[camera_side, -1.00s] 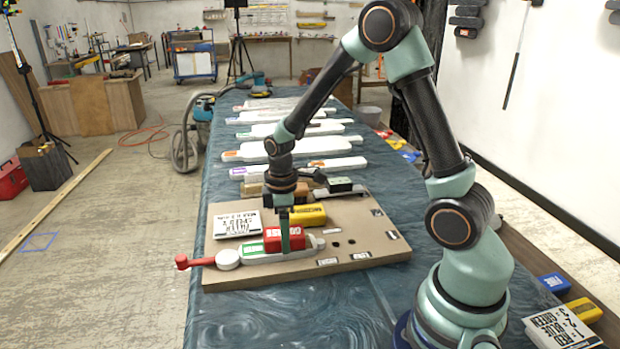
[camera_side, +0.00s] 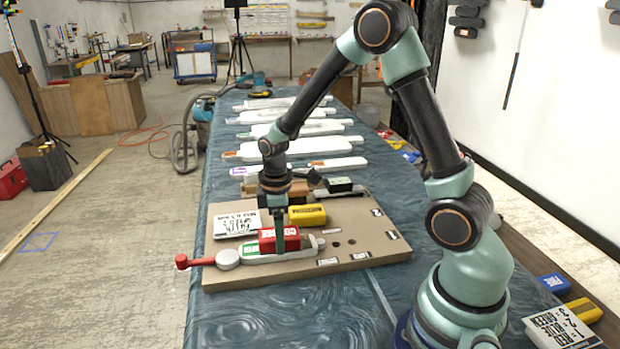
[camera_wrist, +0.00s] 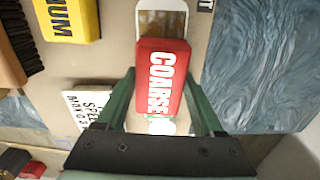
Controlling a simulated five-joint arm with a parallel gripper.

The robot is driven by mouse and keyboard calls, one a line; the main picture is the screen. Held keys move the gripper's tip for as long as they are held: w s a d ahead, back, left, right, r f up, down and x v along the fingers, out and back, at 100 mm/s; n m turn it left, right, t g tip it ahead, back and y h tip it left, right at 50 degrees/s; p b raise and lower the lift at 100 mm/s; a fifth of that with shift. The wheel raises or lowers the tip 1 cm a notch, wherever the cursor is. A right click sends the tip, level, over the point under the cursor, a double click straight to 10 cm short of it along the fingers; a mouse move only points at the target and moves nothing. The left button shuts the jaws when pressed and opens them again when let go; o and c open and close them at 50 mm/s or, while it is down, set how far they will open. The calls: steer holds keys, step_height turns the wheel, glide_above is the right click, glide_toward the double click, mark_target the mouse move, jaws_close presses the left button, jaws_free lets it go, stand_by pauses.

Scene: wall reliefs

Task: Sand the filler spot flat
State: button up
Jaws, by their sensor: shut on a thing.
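My gripper (camera_side: 279,237) points down and is shut on a red sanding block (camera_wrist: 163,80) marked COARSE. The block (camera_side: 267,242) lies flat along a pale bottle-shaped relief piece (camera_side: 256,256) on the brown board and looks to be touching it. In the wrist view, the piece (camera_wrist: 160,5) shows beyond the block, with a brownish patch inside its white edge. I cannot tell if that patch is the filler spot. The part of the piece under the block is hidden. A red-handled clamp (camera_side: 196,261) is at the piece's left end.
More pale reliefs (camera_side: 300,145) lie behind on the blue table cover. The board's right side is mostly free.

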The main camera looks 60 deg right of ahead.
mark_target(261, 235)
steer(key=shift+s+d, duration=1.1)
steer(key=shift+s, duration=0.05)
steer(key=shift+w+a, duration=2.5)
steer(key=shift+w, duration=0.05)
step_height(261, 235, up, 2)
steer(key=shift+w+r, duration=0.1)
steer(key=shift+r, duration=2.95)
